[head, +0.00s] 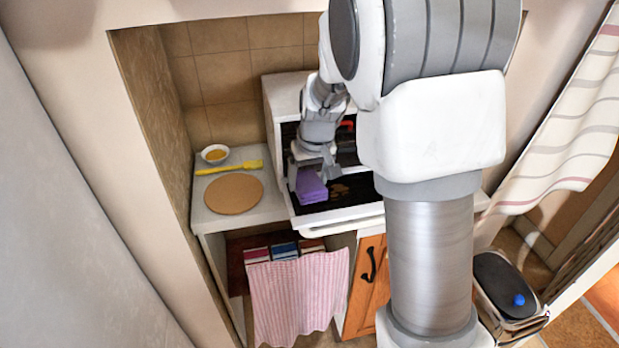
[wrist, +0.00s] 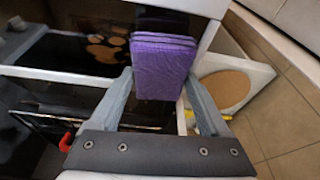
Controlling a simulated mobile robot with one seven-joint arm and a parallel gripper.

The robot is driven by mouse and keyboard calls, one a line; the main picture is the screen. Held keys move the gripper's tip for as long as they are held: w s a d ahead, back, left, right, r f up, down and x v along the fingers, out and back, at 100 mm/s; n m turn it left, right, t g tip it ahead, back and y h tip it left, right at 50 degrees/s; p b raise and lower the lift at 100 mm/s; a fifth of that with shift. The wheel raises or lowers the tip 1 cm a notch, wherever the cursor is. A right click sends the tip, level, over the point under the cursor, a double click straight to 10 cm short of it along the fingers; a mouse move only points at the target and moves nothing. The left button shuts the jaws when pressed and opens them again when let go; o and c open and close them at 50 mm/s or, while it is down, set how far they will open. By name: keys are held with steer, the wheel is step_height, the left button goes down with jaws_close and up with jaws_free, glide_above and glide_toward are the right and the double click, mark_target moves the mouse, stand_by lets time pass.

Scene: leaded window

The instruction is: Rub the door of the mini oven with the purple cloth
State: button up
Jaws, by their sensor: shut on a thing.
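The purple cloth (head: 311,187) is a folded pad, also large in the wrist view (wrist: 163,68). My gripper (head: 312,172) is shut on it, one finger on each side, as the wrist view (wrist: 159,82) shows. The white mini oven (head: 284,92) stands on the counter with its door (head: 345,213) folded down open. The door's inner face is dark, with brown stains (head: 340,188) beside the cloth; they also show in the wrist view (wrist: 105,50). The cloth is over the left part of the door; whether it touches is unclear. My arm hides the oven's right side.
On the counter left of the oven are a round cork mat (head: 233,194), a yellow brush-like tool (head: 230,167) and a small bowl (head: 214,154). A red object (head: 347,124) shows at the oven opening. A striped towel (head: 297,295) hangs below the counter. A wall bounds the left.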

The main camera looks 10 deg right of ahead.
steer(key=shift+w+r+p, duration=0.2)
steer(key=shift+r+p, duration=0.7)
steer(key=shift+r, duration=0.55)
steer(key=shift+w+r+p, duration=0.2)
steer(key=shift+r+p, duration=0.7)
steer(key=shift+r, duration=0.5)
steer(key=shift+r, duration=0.1)
steer(key=shift+w+r+p, duration=0.2)
steer(key=shift+r+p, duration=0.95)
steer(key=shift+r, duration=0.3)
steer(key=shift+f, duration=0.15)
steer(key=b, duration=0.1)
steer(key=f+b, duration=0.1)
steer(key=shift+s+f+t+b, duration=0.2)
steer(key=shift+s+t+b, duration=0.1)
steer(key=shift+b, duration=0.1)
steer(key=s+f+b, duration=0.1)
steer(key=b, duration=0.2)
steer(key=shift+f+t, duration=0.1)
steer(key=shift+t, duration=0.3)
steer(key=shift+f, duration=0.1)
